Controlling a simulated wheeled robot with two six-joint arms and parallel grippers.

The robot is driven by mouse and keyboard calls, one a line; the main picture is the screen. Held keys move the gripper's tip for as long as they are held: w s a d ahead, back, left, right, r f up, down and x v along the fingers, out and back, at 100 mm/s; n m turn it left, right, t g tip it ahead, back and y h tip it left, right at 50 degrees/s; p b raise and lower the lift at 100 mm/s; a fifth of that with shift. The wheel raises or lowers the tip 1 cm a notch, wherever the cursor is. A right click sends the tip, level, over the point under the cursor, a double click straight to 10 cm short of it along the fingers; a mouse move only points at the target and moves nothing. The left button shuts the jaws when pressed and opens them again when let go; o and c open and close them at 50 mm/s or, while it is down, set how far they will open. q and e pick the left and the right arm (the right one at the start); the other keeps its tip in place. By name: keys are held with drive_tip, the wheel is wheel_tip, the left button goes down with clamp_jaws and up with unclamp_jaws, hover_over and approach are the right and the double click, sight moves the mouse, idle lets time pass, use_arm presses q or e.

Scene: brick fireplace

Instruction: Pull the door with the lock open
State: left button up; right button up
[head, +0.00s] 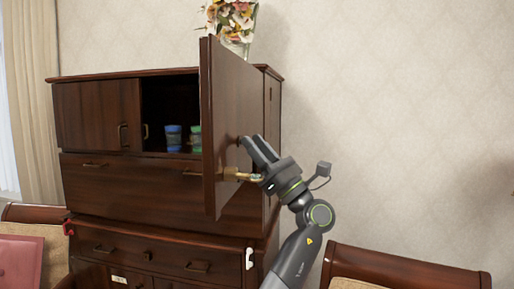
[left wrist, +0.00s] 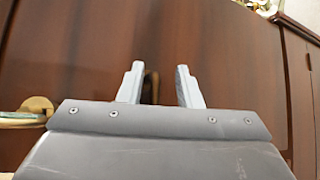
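The dark wooden door (head: 228,110) with the lock stands swung out from the upper right of the cabinet, roughly edge-on to the head camera. My left gripper (head: 246,143) is at the door's outer face, just above the lock. In the left wrist view its fingers (left wrist: 159,85) are apart and point at the door. A dark, narrow shape shows between them; I cannot tell whether they touch it. My right gripper is not in view.
The cabinet (head: 170,215) has an open compartment with a blue cup (head: 173,138) and a green cup (head: 195,138). A flower vase (head: 237,28) stands on top. A chair (head: 405,270) is at the lower right, and a pink-red item (head: 35,262) at the lower left.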

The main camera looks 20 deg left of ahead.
use_arm(q)
drive_tip(key=shift+s+a, duration=0.1)
drive_tip(key=shift+f, duration=0.1)
drive_tip(key=b+v, duration=0.6)
drive_tip(key=v, duration=1.1)
drive_tip(key=shift+b, duration=0.4)
drive_tip(key=shift+f, duration=0.1)
